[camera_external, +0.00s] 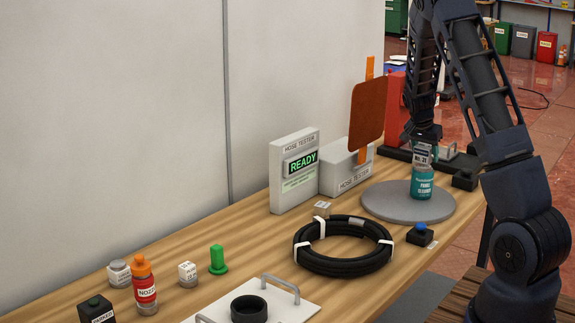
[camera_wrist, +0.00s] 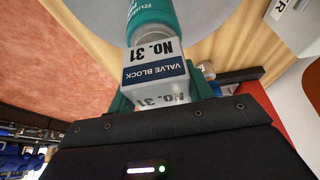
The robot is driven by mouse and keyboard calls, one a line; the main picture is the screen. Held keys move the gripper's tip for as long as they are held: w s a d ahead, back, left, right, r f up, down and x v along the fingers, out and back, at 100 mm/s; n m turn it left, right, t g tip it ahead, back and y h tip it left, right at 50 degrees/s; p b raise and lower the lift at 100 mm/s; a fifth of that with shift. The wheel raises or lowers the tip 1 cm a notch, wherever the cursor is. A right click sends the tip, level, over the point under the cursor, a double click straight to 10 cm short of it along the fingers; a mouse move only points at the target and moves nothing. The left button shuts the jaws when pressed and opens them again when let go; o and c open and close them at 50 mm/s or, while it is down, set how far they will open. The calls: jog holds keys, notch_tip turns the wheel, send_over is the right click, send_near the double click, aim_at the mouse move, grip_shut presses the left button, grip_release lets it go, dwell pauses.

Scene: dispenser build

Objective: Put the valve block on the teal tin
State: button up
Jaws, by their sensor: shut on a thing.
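The teal tin (camera_external: 422,184) stands upright on a round grey disc (camera_external: 385,205) towards the far end of the bench. The valve block (camera_external: 422,153), pale with a dark label and "No. 31", is directly above the tin. In the wrist view the block (camera_wrist: 155,72) lines up with the teal tin (camera_wrist: 148,14), and their edges meet with no clear gap. I cannot tell whether the tin bears its weight. My gripper (camera_external: 424,142) points down and is shut on the block, its green fingers on either side in the wrist view (camera_wrist: 163,97).
A black hose coil (camera_external: 343,262) and a black box with a blue button (camera_external: 420,236) lie in front of the disc. The hose tester (camera_external: 294,172) and an orange-brown panel (camera_external: 367,112) stand left of the disc. Small bottles, including a red one (camera_external: 145,290), are at lower left.

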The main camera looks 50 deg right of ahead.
jog(key=o, duration=1.4)
jog(key=shift+f, duration=0.1)
jog(key=v, duration=1.2)
jog(key=s+a+r+n+t+y, duration=0.1)
jog(key=s+a+r+n, duration=0.2)
jog(key=a, duration=0.7)
jog(key=a+r+n+t+y, duration=0.1)
jog(key=a+r+n, duration=0.3)
jog(key=a, duration=0.5)
jog(key=s+a+r+n+t+y, duration=0.1)
jog(key=s+a+r, duration=0.1)
jog(key=a+r, duration=0.6)
jog(key=s+a+n, duration=0.3)
jog(key=s+a, duration=0.3)
jog(key=a, duration=0.1)
jog(key=s+a+n+t+y, duration=0.1)
jog(key=s+a+n, duration=0.2)
jog(key=s+a, duration=0.3)
jog(key=s+a+n, duration=0.4)
jog(key=s+a, duration=0.3)
jog(key=a, duration=0.2)
jog(key=shift+s+a+t, duration=0.1)
jog(key=shift+a+t, duration=0.1)
jog(key=shift+t, duration=0.1)
